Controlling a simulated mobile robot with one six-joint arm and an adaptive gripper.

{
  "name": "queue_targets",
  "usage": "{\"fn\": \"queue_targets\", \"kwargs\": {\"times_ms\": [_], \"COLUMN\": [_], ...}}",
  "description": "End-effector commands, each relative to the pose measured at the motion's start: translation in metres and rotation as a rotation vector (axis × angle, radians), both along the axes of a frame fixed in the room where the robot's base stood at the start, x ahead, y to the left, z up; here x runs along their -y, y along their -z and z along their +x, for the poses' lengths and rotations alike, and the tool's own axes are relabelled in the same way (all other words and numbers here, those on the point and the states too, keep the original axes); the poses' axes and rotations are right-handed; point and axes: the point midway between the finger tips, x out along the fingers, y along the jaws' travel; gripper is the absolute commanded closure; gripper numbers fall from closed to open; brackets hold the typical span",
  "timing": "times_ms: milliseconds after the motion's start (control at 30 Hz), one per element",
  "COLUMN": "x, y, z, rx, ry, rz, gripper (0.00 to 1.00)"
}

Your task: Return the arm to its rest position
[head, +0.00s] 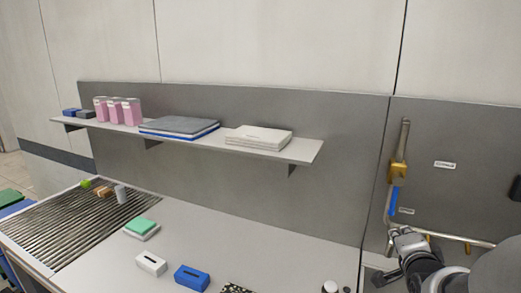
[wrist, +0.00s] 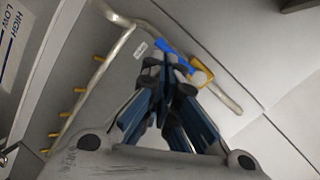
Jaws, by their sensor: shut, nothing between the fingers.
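My gripper (wrist: 170,72) shows in the wrist view with its blue-grey fingers drawn together and nothing held between them. Behind the fingertips in that view are a metal pipe (wrist: 101,72), a blue lever handle (wrist: 172,52) and a yellow valve body (wrist: 201,75). In the head view, part of my arm (head: 415,255) is at the lower right, in front of the wall pipe. The fingers cannot be made out clearly there.
A grey worktop (head: 215,240) holds a white box (head: 151,264), a blue box (head: 192,278) and a green-and-white block (head: 141,228). A slatted conveyor (head: 70,228) is at left. A loaded shelf (head: 305,151) is above. The pipe with yellow valve (head: 398,172) is close to my arm.

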Motion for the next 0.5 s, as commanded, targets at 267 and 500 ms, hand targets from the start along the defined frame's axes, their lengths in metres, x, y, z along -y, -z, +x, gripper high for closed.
{"fn": "queue_targets", "kwargs": {"times_ms": [267, 500], "x": [-0.114, -0.189], "y": [-0.001, 0.014], "z": [-0.087, -0.201], "rx": [-0.500, -0.808], "ry": [-0.356, -0.802], "rz": [-0.362, -0.615], "gripper": [1.00, 1.00]}}
